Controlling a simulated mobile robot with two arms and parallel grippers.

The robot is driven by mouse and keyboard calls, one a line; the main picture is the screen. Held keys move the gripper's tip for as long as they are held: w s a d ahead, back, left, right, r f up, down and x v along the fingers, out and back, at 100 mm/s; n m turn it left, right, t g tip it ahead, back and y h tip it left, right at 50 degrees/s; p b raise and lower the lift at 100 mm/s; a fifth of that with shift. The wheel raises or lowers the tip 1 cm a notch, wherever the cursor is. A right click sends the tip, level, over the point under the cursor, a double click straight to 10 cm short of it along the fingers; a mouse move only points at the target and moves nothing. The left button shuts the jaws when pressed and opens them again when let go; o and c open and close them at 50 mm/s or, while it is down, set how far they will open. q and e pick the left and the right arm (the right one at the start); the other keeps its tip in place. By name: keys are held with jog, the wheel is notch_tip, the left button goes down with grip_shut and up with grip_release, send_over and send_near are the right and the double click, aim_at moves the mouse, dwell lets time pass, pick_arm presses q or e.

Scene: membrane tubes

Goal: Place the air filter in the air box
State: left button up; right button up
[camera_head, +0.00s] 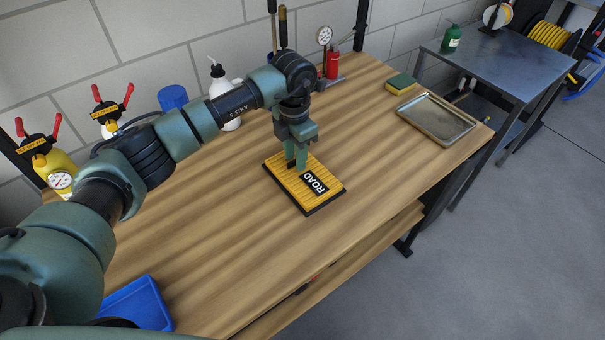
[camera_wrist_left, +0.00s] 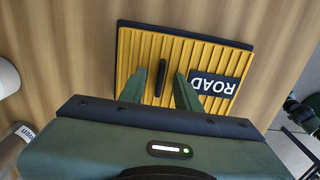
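The air filter (camera_head: 307,186) is a flat yellow pleated panel with a black rim and a black "ROAD" label. It lies flat on the wooden workbench, and it also shows in the left wrist view (camera_wrist_left: 205,55). A slim black tab (camera_wrist_left: 161,78) stands on its pleats. My left gripper (camera_head: 296,165) points down over the filter's back-left part. In the left wrist view its two green fingers (camera_wrist_left: 162,88) are apart, one on each side of the tab, with gaps between. My right gripper is not in view. I cannot make out an air box.
A metal tray (camera_head: 436,118) and a yellow-green sponge (camera_head: 401,83) lie on the bench's right part. A blue bin (camera_head: 138,303) is at the front left. Bottles, a blue cup (camera_head: 173,98) and yellow-labelled sprayers stand along the wall. The bench around the filter is clear.

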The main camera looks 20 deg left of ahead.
pick_arm(q)
grip_shut()
dwell(1.3)
